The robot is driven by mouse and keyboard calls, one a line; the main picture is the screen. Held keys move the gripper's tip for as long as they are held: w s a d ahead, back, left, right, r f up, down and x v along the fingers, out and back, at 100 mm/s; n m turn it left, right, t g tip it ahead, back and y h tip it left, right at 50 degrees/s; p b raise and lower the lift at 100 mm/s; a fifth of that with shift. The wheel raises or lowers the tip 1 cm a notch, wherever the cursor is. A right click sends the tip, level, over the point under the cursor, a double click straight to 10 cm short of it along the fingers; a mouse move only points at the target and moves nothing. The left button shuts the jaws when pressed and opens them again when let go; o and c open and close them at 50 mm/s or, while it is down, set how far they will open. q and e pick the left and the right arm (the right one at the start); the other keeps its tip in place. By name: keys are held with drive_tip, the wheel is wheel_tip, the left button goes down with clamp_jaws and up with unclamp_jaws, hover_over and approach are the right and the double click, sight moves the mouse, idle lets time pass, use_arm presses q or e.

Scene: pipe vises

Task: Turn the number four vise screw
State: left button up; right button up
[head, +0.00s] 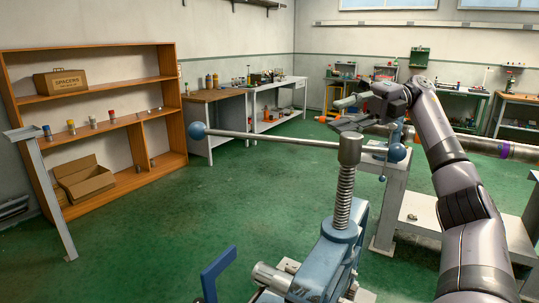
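A blue pipe vise stands in the near foreground of the head view, with a threaded vertical screw (344,196). A grey handle bar (265,137) passes through the screw's head (350,150) and has a blue ball (197,130) at its left end and another (396,152) at its right. No number shows on the vise. My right gripper (342,112) reaches in from the right, above the bar's right part, with its fingers pointing left. Its fingers look apart and empty, and it appears clear of the bar. My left gripper is not in view.
A pipe (490,147) runs off to the right behind my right arm. A white metal bench (425,211) stands at the right. A wooden shelf (93,108) and workbenches line the walls. The green floor (190,215) is clear at left and centre.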

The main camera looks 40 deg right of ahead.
drive_tip(key=b, duration=0.4)
approach(274, 137)
drive_tip(key=w+a+f, duration=0.1)
drive_tip(key=w, duration=0.1)
drive_tip(key=x, duration=0.9)
drive_tip(key=shift+s+r, duration=0.15)
drive_tip(key=shift+s, duration=0.1)
drive_tip(key=shift+c, duration=0.3)
clamp_jaws()
